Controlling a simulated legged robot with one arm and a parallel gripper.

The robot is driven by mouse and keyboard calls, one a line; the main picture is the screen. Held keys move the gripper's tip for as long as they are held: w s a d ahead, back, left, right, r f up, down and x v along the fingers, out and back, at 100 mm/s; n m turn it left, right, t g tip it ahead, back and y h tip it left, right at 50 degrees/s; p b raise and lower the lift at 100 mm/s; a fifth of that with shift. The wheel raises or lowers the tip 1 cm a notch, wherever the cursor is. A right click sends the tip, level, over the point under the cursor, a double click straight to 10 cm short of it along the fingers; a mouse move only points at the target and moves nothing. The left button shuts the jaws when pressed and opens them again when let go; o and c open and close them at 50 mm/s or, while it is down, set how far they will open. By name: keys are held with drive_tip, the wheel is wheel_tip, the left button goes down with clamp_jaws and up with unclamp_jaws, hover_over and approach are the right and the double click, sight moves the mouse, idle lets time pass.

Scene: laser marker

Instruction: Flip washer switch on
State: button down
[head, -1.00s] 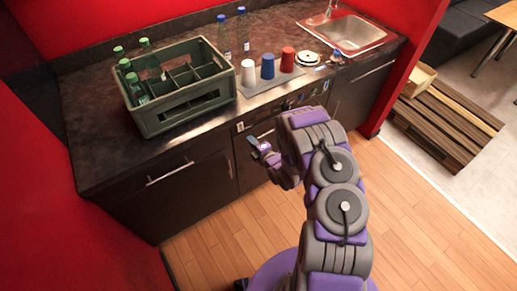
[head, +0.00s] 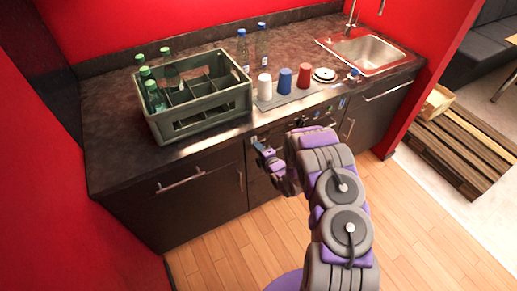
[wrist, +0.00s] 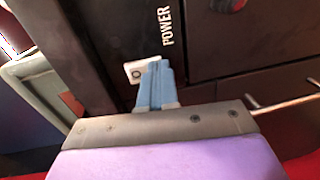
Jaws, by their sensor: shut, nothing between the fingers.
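The washer switch (wrist: 134,70) is a small white rocker with an "O" mark, on a dark front panel (wrist: 190,60) beside the white word POWER. My gripper (wrist: 158,66) is shut and empty. Its blue fingertips lie over the right part of the switch in the wrist view and hide it. I cannot tell whether they touch it or which way the rocker is tipped. In the head view my gripper (head: 259,147) is at the cabinet front below the counter edge, right of the green crate.
The dark counter (head: 110,130) carries a green bottle crate (head: 205,127), several cups including a blue one (head: 285,80), water bottles (head: 243,50) and a sink (head: 368,50). A round knob (wrist: 228,4) and a bar handle (wrist: 290,102) are on the front. Wooden floor (head: 240,245) is clear.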

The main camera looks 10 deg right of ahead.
drive_tip(key=p+v, duration=0.2)
drive_tip(key=v, duration=1.5)
drive_tip(key=shift+f+p, duration=0.15)
drive_tip(key=shift+p, duration=0.2)
drive_tip(key=shift+d, duration=0.1)
